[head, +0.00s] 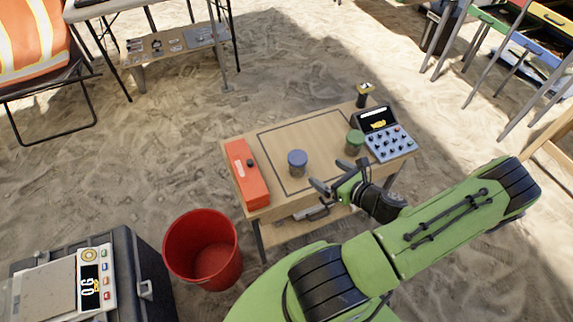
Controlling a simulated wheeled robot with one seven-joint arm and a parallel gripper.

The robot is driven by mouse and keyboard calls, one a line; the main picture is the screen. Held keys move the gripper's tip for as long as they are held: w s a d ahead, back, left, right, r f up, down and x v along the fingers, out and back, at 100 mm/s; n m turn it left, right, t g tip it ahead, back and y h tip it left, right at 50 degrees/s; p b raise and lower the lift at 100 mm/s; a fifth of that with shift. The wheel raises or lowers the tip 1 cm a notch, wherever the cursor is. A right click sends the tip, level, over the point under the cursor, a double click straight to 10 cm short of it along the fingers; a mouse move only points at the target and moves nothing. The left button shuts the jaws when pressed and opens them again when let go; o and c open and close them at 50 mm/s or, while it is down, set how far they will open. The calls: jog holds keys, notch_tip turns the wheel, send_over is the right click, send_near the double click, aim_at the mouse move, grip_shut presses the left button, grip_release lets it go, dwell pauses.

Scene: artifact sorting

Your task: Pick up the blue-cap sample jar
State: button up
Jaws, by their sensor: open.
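The blue-cap sample jar (297,163) stands upright on the small wooden table (290,133), near its front edge and inside a dark outlined rectangle. My gripper (321,188) is open and empty, just in front and to the right of the jar. Its fingers point left and look apart from the jar, though the exact gap cannot be told. A green-cap jar (355,142) stands further right on the table, behind my gripper.
An orange-red box (247,174) lies at the table's left. A device with knobs (384,134) and a dark yellow-topped object (364,95) stand at the right. A red bucket (203,250) and a black case with a scale (85,280) are on the lower left.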

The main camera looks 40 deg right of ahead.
aim_at(298, 157)
jog(key=b+x, duration=0.1)
jog(key=x, duration=0.4)
jog(key=b+x, duration=0.1)
jog(key=x, duration=0.4)
jog(key=b+x, duration=0.2)
jog(key=x, duration=0.3)
jog(key=shift+a+f, duration=0.1)
jog(key=shift+f, duration=0.2)
jog(key=shift+r, duration=0.1)
jog(key=c, duration=1.5)
